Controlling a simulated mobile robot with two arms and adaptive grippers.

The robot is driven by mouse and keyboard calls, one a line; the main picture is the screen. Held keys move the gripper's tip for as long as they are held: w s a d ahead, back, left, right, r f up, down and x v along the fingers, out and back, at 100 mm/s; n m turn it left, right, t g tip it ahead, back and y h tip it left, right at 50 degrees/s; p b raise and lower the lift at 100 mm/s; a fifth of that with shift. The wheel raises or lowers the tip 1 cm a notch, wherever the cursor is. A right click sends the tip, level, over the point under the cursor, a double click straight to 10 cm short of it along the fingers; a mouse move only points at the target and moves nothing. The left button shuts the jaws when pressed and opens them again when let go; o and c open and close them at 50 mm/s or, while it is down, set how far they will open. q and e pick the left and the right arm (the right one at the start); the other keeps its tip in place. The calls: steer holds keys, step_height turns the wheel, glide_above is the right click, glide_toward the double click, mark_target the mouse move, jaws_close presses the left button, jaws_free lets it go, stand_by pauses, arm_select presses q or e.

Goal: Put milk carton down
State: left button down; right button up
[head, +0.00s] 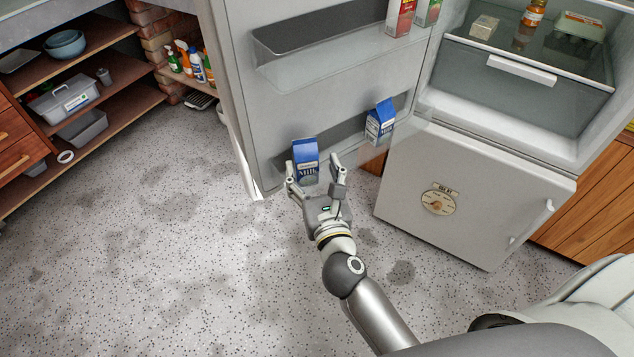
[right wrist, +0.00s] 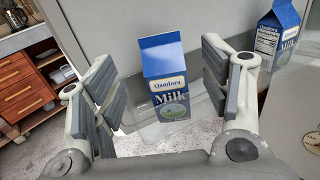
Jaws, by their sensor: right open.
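A blue and white milk carton (head: 305,157) stands upright in the lower door shelf of the open fridge. My right gripper (head: 317,178) is open, with its fingers spread in front of and around the carton's sides. In the right wrist view the carton (right wrist: 164,82) shows between the open fingers of the gripper (right wrist: 160,88), with a gap on both sides. A second milk carton (head: 380,121) stands farther right in the same door shelf. It also shows at the right wrist view's right edge (right wrist: 279,35). My left gripper is not in view.
The fridge door (head: 232,90) is open, with an upper door shelf (head: 300,45) holding red and green cartons (head: 400,14). The closed lower fridge door (head: 460,205) is to the right. Wooden shelves (head: 90,75) stand at the left. The speckled floor (head: 150,260) is clear.

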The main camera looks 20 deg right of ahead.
steer(key=shift+s+a+b, duration=0.15)
steer(key=shift+s+b, duration=0.15)
steer(key=shift+s, duration=1.3)
